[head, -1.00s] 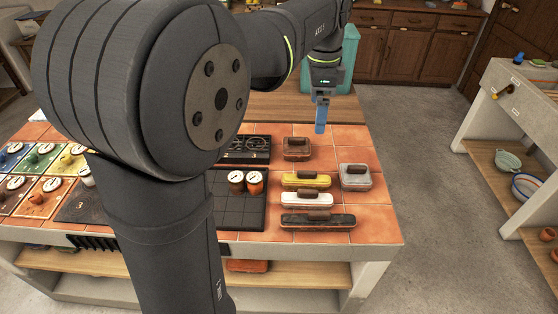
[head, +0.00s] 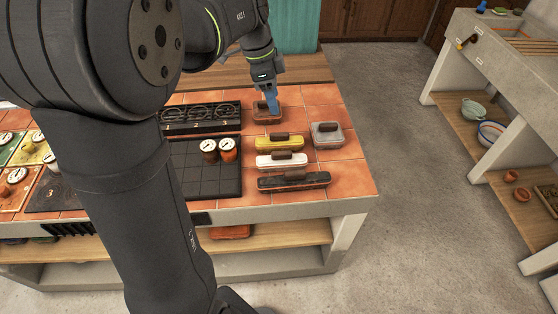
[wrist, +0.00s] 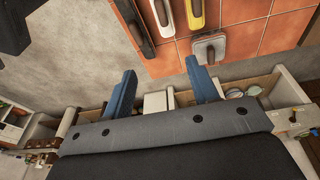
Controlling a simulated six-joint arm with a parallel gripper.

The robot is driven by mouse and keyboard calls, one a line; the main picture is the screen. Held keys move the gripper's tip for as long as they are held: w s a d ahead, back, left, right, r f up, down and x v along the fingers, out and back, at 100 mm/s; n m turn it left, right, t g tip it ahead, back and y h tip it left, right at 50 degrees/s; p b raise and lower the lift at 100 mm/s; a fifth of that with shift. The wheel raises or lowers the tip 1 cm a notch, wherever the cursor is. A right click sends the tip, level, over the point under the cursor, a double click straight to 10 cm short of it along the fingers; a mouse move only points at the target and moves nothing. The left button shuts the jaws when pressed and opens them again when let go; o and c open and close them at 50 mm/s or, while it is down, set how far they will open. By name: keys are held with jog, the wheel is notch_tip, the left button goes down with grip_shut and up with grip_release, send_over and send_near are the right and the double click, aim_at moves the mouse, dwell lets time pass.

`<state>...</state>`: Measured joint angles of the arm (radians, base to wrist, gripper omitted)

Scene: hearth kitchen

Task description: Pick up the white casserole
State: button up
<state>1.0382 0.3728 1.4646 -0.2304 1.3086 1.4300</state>
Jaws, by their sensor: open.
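The white casserole (head: 275,163) has a dark brown handle on its lid. It sits on the terracotta tiles between the yellow casserole (head: 267,145) and the long black casserole (head: 310,181). My gripper (head: 271,103) has blue fingers and is empty, beyond the white casserole in the head view and overlapping the brown casserole (head: 262,119). In the wrist view the blue fingers stand apart (wrist: 162,88). There the white casserole (wrist: 166,27) shows only partly, at the top edge, between the black and yellow ones.
A grey casserole (head: 327,141) stands to the right of the yellow one. A black grid plate (head: 205,182) with two gauge-topped brown jars (head: 228,155) lies to the left. A dark burner unit (head: 201,127) is behind it. Bare tiles (head: 352,177) show at the right.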

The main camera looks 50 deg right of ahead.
jog(key=g+h, duration=0.1)
jog(key=h, duration=0.1)
send_near(280, 152)
jog(key=shift+n, duration=0.3)
jog(key=x, duration=0.7)
jog(key=shift+s, duration=0.2)
jog(key=shift+x, duration=2.9)
jog(key=shift+w, duration=0.15)
